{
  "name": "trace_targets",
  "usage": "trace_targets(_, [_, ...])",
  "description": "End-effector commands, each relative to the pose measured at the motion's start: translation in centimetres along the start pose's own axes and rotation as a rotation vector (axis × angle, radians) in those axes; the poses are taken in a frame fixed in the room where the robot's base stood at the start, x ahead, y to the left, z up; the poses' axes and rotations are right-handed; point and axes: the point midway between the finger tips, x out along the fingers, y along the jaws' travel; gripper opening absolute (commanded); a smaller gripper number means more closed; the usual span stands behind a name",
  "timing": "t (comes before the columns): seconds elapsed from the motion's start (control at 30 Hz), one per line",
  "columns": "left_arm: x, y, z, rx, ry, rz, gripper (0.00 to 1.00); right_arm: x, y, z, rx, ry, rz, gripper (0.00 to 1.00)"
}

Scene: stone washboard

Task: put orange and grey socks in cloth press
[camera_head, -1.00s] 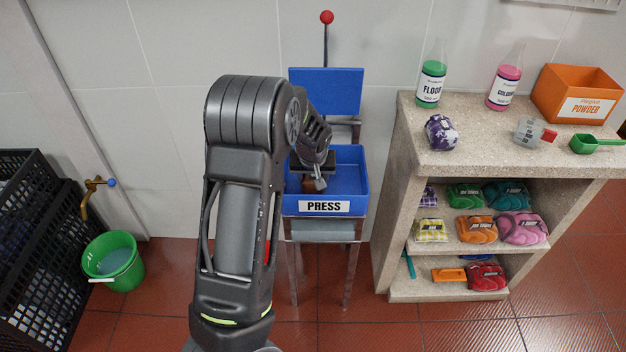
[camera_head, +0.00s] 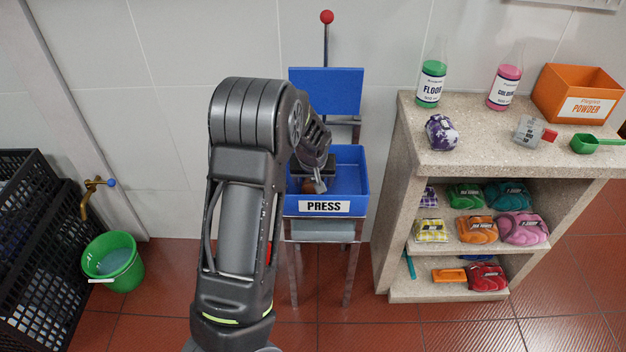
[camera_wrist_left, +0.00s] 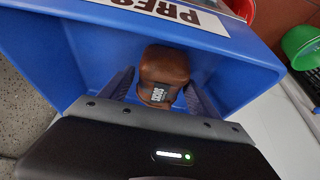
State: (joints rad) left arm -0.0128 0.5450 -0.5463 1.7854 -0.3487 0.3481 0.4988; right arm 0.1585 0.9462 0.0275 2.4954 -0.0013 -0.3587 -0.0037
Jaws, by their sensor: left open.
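The cloth press (camera_head: 343,207) is a blue open box marked PRESS, on a metal stand with a blue back plate. My left gripper (camera_head: 316,181) reaches down into its left part. A brown-orange sock bundle (camera_head: 308,186) is partly hidden beneath it. In the left wrist view this bundle (camera_wrist_left: 163,72), its label reading SOCKS, lies in the press box between the open fingers of the gripper (camera_wrist_left: 160,90); I cannot tell whether they touch it. My right gripper is not in view.
The stone shelf unit (camera_head: 408,150) at right holds several coloured bundles, including an orange one (camera_head: 477,229). Bottles, an orange powder box (camera_head: 577,93) and a green scoop (camera_head: 590,143) stand on top. A green bucket (camera_head: 113,261) and black crates (camera_head: 50,235) are at left.

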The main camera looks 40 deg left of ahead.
Motion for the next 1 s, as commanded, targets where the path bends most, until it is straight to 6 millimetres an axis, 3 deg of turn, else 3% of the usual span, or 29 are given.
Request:
trace_targets(0.27, [-2.5,0.1,-0.2,0.000,0.002,0.002,0.71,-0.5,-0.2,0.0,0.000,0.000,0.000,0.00])
trace_targets(0.7, [-11.0,0.1,-0.2,0.001,0.003,0.004,0.71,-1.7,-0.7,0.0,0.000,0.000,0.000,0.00])
trace_targets(1.0, [-12.2,0.0,-0.1,0.000,-0.001,0.000,0.71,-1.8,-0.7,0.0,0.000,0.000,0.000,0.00])
